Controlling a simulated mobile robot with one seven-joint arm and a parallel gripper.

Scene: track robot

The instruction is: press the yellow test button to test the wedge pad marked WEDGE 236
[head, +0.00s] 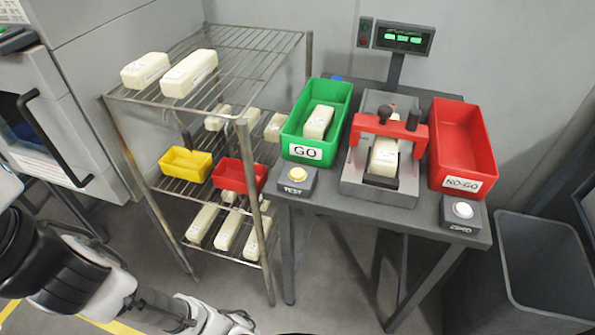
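The yellow test button (298,174) sits on a small grey box labelled TEST, at the front left of the grey table. A cream wedge pad (384,158) lies in the grey test fixture (379,192), under a red bridge (389,128) with black knobs. The writing on this pad is too small to read, so I cannot tell whether it is WEDGE 236. My arm shows at the lower left and runs along the bottom edge, well away from the button. My gripper's fingertips are not in view.
A green GO bin (292,131) holding a cream pad (318,122) and a red NO-GO bin (462,140) flank the fixture. A white button (463,210) is at front right. A display (403,38) shows green blocks. A wire rack (240,68) holds more pads. A grey bin (540,265) stands right.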

